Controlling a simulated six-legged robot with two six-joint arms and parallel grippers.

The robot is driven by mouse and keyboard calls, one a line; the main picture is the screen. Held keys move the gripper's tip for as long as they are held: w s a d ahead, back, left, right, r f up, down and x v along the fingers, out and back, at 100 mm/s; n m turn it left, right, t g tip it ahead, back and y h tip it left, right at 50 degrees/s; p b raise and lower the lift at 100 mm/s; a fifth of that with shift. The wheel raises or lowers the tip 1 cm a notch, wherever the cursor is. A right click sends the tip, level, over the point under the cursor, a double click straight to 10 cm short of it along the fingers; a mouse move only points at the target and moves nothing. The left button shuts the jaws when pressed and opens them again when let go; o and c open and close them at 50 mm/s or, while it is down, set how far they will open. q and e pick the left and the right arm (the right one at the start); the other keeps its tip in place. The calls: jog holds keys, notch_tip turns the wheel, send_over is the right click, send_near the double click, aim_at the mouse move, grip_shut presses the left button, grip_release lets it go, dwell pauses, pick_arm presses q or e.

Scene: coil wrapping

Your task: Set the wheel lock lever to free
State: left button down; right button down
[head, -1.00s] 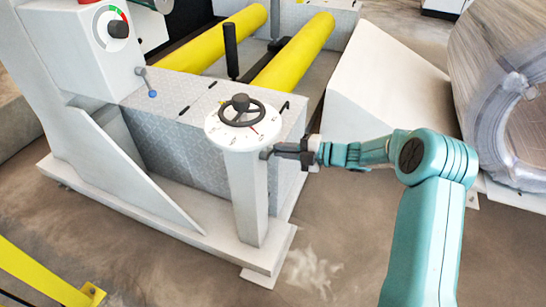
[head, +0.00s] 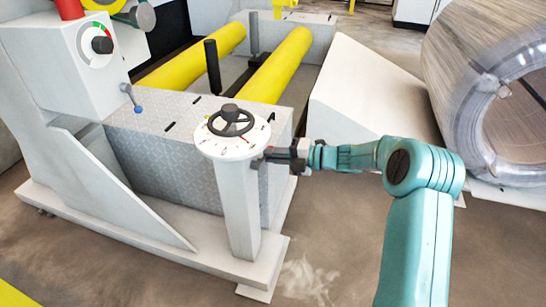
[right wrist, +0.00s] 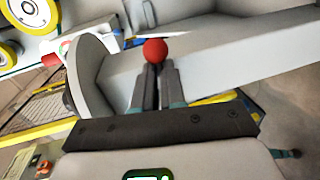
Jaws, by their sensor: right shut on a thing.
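The white pedestal (head: 238,205) carries a round dial plate (head: 208,143) with a black handwheel (head: 231,121) on top. My right gripper (head: 266,157) reaches in from the right to the pedestal's side, just under the dial's edge. In the right wrist view, the right gripper (right wrist: 158,82) is shut on the wheel lock lever, whose red ball knob (right wrist: 155,50) shows at the fingertips. The fingers hide the lever's shaft, and I cannot read its setting. My left gripper is not in view.
A small lever with a blue ball (head: 138,109) and a black knob on a coloured scale (head: 102,45) are on the machine at left. Yellow rollers (head: 275,65) lie behind the pedestal. A large wrapped coil (head: 455,90) stands at right. The floor in front is open.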

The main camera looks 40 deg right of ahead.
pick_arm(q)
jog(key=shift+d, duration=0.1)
pick_arm(e)
jog(key=c, duration=1.2)
grip_release()
jog(key=shift+s, duration=0.1)
